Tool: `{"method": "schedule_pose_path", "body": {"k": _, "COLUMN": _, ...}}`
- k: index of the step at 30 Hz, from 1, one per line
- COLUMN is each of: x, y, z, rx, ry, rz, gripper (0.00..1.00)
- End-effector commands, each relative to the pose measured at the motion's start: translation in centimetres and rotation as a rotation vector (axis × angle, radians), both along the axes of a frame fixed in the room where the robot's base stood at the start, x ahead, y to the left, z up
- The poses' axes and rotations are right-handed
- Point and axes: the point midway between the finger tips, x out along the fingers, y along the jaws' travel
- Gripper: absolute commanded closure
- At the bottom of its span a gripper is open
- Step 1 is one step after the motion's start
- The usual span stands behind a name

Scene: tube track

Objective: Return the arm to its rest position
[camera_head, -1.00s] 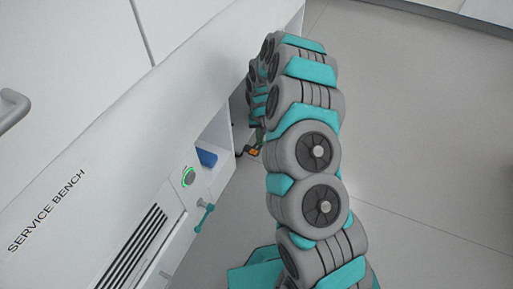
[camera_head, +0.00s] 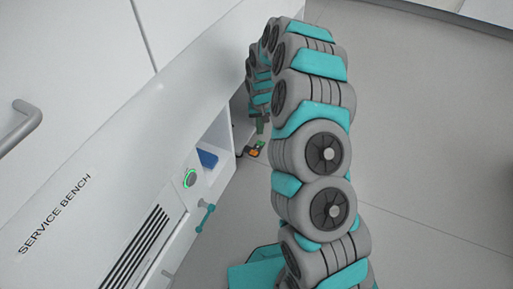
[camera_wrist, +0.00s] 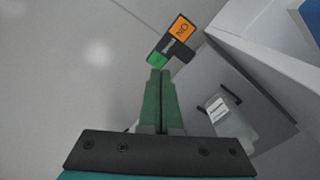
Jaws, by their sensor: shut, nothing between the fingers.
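My arm (camera_head: 320,160), grey with teal bands, rises from the bottom of the head view and curves over at the top toward the bench. My gripper (camera_head: 262,130) hangs from its far end, small and partly hidden, beside the bench's open compartment. In the wrist view my gripper (camera_wrist: 160,74) has its two green fingers together, with nothing between them. An orange, black and green block (camera_wrist: 173,41) lies just beyond the fingertips, apart from them as far as I can tell. It also shows in the head view (camera_head: 253,150).
The white service bench (camera_head: 110,150) fills the left, with a green-ringed button (camera_head: 190,178) and a teal lever (camera_head: 205,218). A blue item (camera_head: 207,158) sits in its compartment. A clear container (camera_wrist: 228,120) lies right of my fingers. The floor (camera_head: 430,150) at right is clear.

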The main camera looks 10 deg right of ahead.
Motion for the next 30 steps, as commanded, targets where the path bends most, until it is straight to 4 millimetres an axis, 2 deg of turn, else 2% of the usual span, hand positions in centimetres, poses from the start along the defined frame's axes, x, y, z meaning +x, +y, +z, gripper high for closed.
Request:
{"method": "schedule_pose_path", "body": {"k": 3, "x": 0.0, "y": 0.0, "z": 0.7, "rx": 0.000, "ry": -0.001, "rz": -0.001, "gripper": 1.00}}
{"method": "schedule_pose_path", "body": {"k": 20, "x": -0.1, "y": 0.1, "z": 1.1, "rx": 0.002, "ry": 0.000, "rz": 0.002, "gripper": 1.00}}
{"method": "schedule_pose_path", "body": {"k": 23, "x": -0.6, "y": 0.5, "z": 2.7, "rx": 0.010, "ry": 0.001, "rz": 0.011, "gripper": 1.00}}
{"method": "schedule_pose_path", "body": {"k": 26, "x": -1.7, "y": 1.2, "z": 5.9, "rx": 0.024, "ry": 0.000, "rz": 0.029, "gripper": 1.00}}
{"method": "schedule_pose_path", "body": {"k": 30, "x": -4.7, "y": 2.3, "z": 11.2, "rx": 0.043, "ry": 0.017, "rz": 0.064, "gripper": 1.00}}
